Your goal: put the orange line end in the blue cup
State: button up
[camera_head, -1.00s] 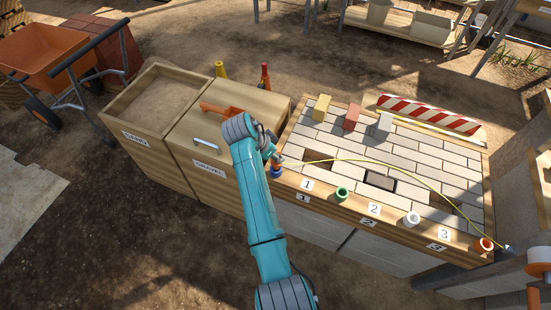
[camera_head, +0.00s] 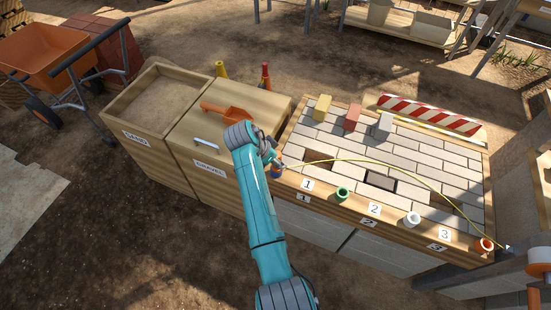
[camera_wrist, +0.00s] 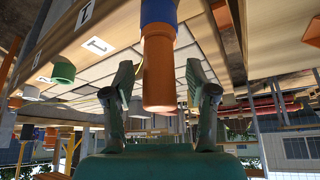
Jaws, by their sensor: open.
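The blue cup (camera_head: 276,173) stands on the near wooden rim of the bench, at its left end. It also shows at the top of the wrist view (camera_wrist: 158,11), which looks upside down. The orange line end (camera_wrist: 159,75) is a short tube standing upright in the blue cup, with most of its length outside it. My gripper (camera_wrist: 159,95) is open, with one finger on each side of the orange line end and a visible gap to both. In the head view, my gripper (camera_head: 273,156) is just above the blue cup and partly hides the line end.
A yellow line (camera_head: 400,171) arcs over the paving from the blue cup to the right corner. Green (camera_head: 342,194), white (camera_head: 412,219) and orange (camera_head: 485,245) cups stand along the same rim. Several blocks and a striped barrier (camera_head: 430,113) are at the back.

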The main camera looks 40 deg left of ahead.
jog(key=v, duration=1.2)
dwell(0.3)
